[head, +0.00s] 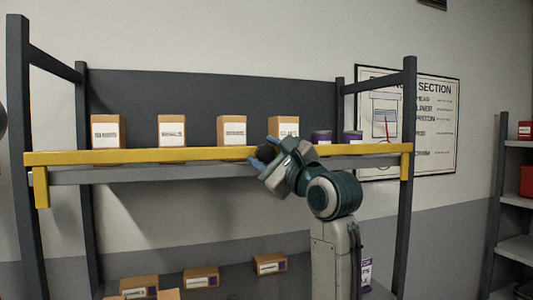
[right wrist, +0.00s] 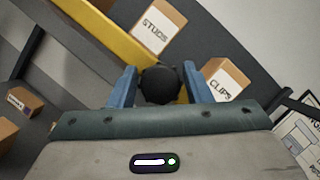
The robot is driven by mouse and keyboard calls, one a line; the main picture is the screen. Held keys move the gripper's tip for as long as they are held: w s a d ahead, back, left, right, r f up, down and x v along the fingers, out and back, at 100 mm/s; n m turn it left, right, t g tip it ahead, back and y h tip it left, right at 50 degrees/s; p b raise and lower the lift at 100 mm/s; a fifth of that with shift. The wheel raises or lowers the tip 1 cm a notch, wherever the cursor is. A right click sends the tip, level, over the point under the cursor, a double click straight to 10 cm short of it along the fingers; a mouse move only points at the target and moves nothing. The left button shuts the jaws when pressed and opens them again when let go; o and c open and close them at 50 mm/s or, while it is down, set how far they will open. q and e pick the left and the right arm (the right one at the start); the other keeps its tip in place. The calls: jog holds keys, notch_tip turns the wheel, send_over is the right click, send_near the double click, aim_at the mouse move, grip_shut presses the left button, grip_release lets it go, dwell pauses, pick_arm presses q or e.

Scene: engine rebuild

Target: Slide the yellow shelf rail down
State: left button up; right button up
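The yellow shelf rail (head: 150,156) runs level across the front of the rack's upper shelf, with a short drop end at each post. It also crosses the right wrist view diagonally (right wrist: 105,40). A round black knob (right wrist: 160,85) sits on the rail's front. My right gripper (head: 264,153) is at the rail, right of its middle. In the right wrist view its blue fingers (right wrist: 160,88) stand apart on either side of the knob, with narrow gaps showing; I see no clear grip. My left gripper is not in view.
Labelled cartons (head: 172,130) and purple tins (head: 322,137) stand on the upper shelf behind the rail. More cartons (head: 201,277) lie on the lower shelf. Dark posts (head: 403,200) frame the rack. A second shelf unit (head: 515,200) stands at the far right.

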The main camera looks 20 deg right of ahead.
grip_shut()
notch_tip(320, 180, down, 6)
jog(key=b, duration=0.2)
jog(key=shift+b, duration=0.35)
jog(key=shift+f, duration=0.35)
jog(key=shift+o, duration=1.1)
grip_release()
jog(key=shift+o, duration=0.9)
